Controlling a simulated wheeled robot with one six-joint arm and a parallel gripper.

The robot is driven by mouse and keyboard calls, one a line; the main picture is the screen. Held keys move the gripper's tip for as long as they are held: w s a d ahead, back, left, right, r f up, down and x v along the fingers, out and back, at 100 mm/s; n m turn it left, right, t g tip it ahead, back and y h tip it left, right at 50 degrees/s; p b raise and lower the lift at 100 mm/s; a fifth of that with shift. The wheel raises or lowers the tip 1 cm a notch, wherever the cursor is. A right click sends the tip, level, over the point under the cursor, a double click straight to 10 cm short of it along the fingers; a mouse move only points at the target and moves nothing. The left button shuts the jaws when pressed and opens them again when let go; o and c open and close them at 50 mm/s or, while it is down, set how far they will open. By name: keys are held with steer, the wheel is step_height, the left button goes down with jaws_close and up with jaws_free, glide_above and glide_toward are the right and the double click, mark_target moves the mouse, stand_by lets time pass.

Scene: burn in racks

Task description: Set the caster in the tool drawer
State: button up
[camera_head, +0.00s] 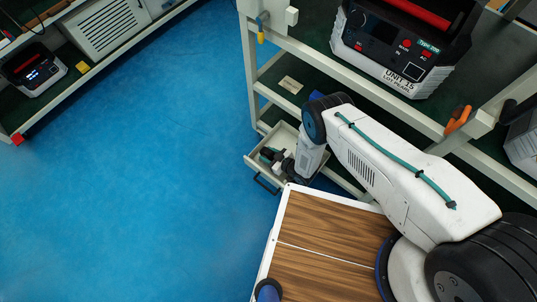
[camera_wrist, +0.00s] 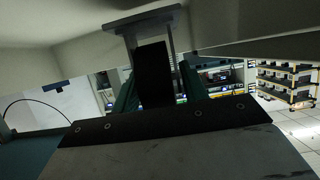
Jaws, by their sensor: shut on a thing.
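The caster, a black wheel (camera_wrist: 153,75) under a grey metal bracket and plate, sits between the two teal fingers of my gripper (camera_wrist: 157,88) in the wrist view. My gripper is shut on it. In the head view my gripper (camera_head: 269,155) reaches down over the pulled-out tool drawer (camera_head: 253,164), a pale drawer with a dark handle under the bench. The caster is too small and dark there to make out clearly, and I cannot tell whether it touches the drawer floor. My wrist hides part of the drawer.
A pale bench (camera_head: 300,52) with green shelves stands above the drawer, carrying a test unit (camera_head: 405,45) and an orange-handled tool (camera_head: 457,120). Another bench with a small lit device (camera_head: 35,70) is at upper left. The blue floor (camera_head: 140,170) is clear.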

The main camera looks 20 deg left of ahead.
steer(key=shift+f, duration=0.1)
steer(key=shift+f, duration=0.45)
steer(key=o, duration=1.2)
